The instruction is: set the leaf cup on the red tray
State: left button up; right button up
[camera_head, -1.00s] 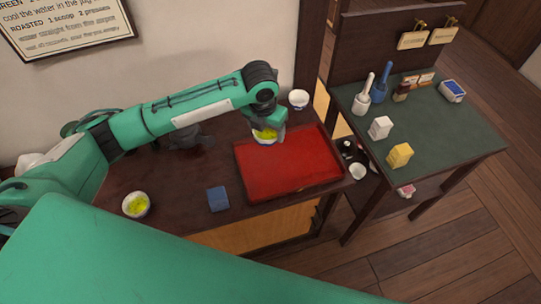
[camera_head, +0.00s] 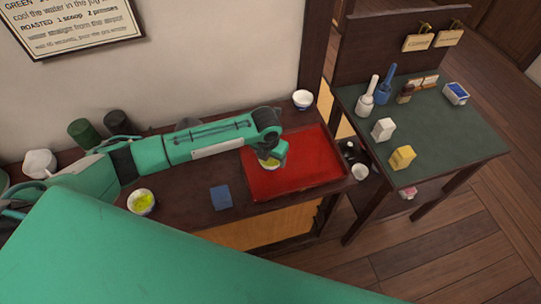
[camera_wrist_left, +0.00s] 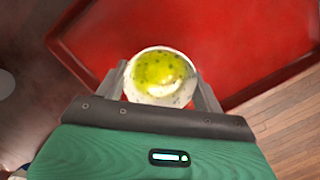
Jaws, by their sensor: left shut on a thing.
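A small pale cup (camera_wrist_left: 158,90) with yellow-green leaf contents sits between the two fingers of my left gripper (camera_wrist_left: 164,92), which is shut on it. In the head view, this cup (camera_head: 269,166) is partly hidden by my left gripper (camera_head: 270,160). It is over the left part of the red tray (camera_head: 311,180), upright or nearly so. I cannot tell whether its base touches the tray. A second cup (camera_head: 141,202) with yellow-green contents stands on the dark counter at the left. My right gripper is not in view.
A blue block (camera_head: 221,197) lies on the counter left of the tray. A white cup (camera_head: 302,99) stands behind the tray. Dark canisters (camera_head: 84,133) are at the back left. A green-topped side table (camera_head: 440,130) holds several items. The rest of the tray looks clear.

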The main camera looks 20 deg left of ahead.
pick_arm(q)
jog(key=shift+f, duration=0.15)
jog(key=o, duration=1.1)
jog(key=shift+c, duration=0.2)
notch_tip(320, 180, up, 12)
jog(key=s, duration=0.1)
jog(key=shift+s+a+b, duration=0.15)
jog(key=shift+s+b, duration=0.25)
jog(key=shift+b, duration=0.05)
